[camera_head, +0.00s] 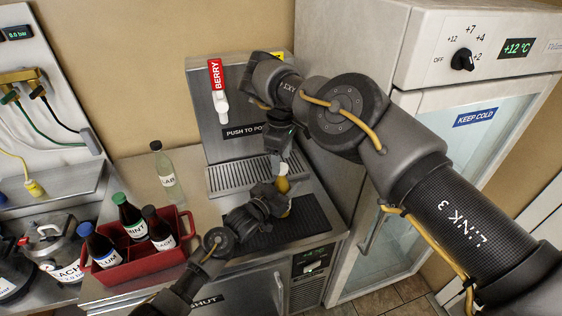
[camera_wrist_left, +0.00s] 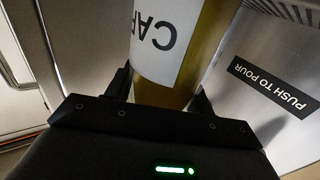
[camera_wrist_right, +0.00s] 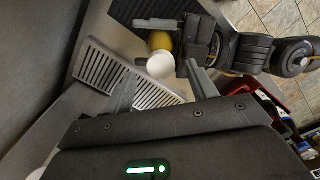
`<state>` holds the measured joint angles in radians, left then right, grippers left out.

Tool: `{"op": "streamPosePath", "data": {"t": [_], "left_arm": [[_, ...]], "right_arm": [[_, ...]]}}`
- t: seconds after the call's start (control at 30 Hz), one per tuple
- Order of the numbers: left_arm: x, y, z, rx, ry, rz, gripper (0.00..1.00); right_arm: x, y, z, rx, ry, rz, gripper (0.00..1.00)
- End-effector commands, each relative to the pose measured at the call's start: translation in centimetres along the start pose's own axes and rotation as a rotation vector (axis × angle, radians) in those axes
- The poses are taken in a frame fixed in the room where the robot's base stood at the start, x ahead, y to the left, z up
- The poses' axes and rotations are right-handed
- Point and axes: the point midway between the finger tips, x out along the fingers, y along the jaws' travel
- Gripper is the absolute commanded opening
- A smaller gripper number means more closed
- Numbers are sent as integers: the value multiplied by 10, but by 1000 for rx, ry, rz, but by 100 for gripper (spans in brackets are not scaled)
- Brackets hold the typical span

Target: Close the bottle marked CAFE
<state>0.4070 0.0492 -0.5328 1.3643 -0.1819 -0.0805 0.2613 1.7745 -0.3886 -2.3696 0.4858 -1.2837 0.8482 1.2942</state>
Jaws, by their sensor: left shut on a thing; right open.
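The CAFE bottle (camera_wrist_left: 170,50) is amber-yellow with a white label, seen close up in the left wrist view. In the head view the bottle (camera_head: 283,186) stands over the dark mat, partly hidden by my grippers. My left gripper (camera_head: 272,196) is shut on it from the left. My right gripper (camera_head: 279,148) is open above the bottle and points down. In the right wrist view a white rounded top (camera_wrist_right: 160,66) shows on the yellow bottle, between and beyond the open fingers (camera_wrist_right: 162,86). I cannot tell whether this is a seated cap.
A red crate (camera_head: 140,275) holds several labelled bottles at the left. A clear LAB bottle (camera_head: 166,180) stands behind it. The BERRY tap (camera_head: 218,85) and drip grille (camera_head: 240,176) are behind my grippers. A fridge (camera_head: 440,140) stands at the right.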

Motion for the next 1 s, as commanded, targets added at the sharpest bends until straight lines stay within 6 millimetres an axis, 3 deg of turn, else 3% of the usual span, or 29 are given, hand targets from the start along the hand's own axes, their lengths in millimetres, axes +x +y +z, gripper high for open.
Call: {"op": "streamPosePath", "data": {"t": [0.3, 0.7, 0.73, 0.9, 1.0], "left_arm": [[0, -1, -2, 1, 4, -1, 0], [0, -1, -2, 1, 4, -1, 0], [0, -1, -2, 1, 4, -1, 55], [0, 0, -1, 0, 3, -1, 77], [0, 0, -1, 0, 2, -1, 79]], "right_arm": [[-48, 1, 0, -1, -1, 2, 57], [-57, 1, 0, 0, 0, 0, 57], [-57, 1, 0, 0, 0, 0, 57], [-57, 1, 0, 0, 0, 0, 57], [-57, 1, 0, 0, 0, 0, 57]]}}
